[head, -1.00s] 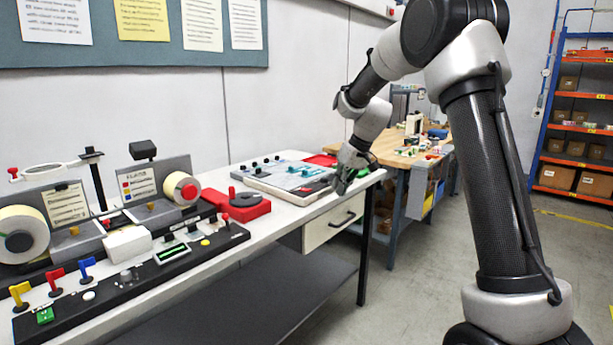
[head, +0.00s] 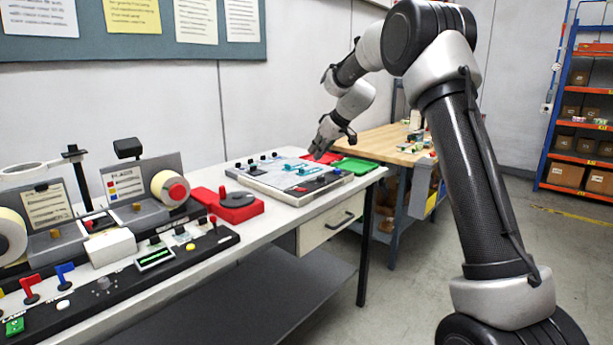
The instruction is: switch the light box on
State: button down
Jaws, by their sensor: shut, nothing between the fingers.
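A flat, white-sided box (head: 273,191) that looks like the light box lies near the right end of the white bench. Its pale top carries teal and dark pieces, with several small dark knobs (head: 264,157) along its back edge. I cannot tell which part is its switch or whether it is lit. My gripper (head: 316,155) is shut and empty, pointing down over the box's far right part. I cannot tell whether it touches anything there. It partly hides the box's back right corner and the red tray behind.
A wooden table (head: 380,143) stands behind.

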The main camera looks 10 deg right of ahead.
send_over(303, 189)
jog(key=f, duration=0.7)
jog(key=shift+s+d+f, duration=0.15)
jog(key=shift+s+f, duration=0.05)
jog(key=shift+s, duration=0.15)
notch_tip(303, 189, down, 3)
jog(key=shift+f, duration=0.75)
jog(key=shift+s+d+f, duration=0.3)
jog(key=shift+f, duration=0.3)
jog(key=shift+r, duration=0.1)
jog(key=shift+w+a, duration=0.1)
jog(key=shift+w+a+r, duration=0.3)
jog(key=shift+w+a, duration=0.1)
jog(key=shift+w, duration=0.15)
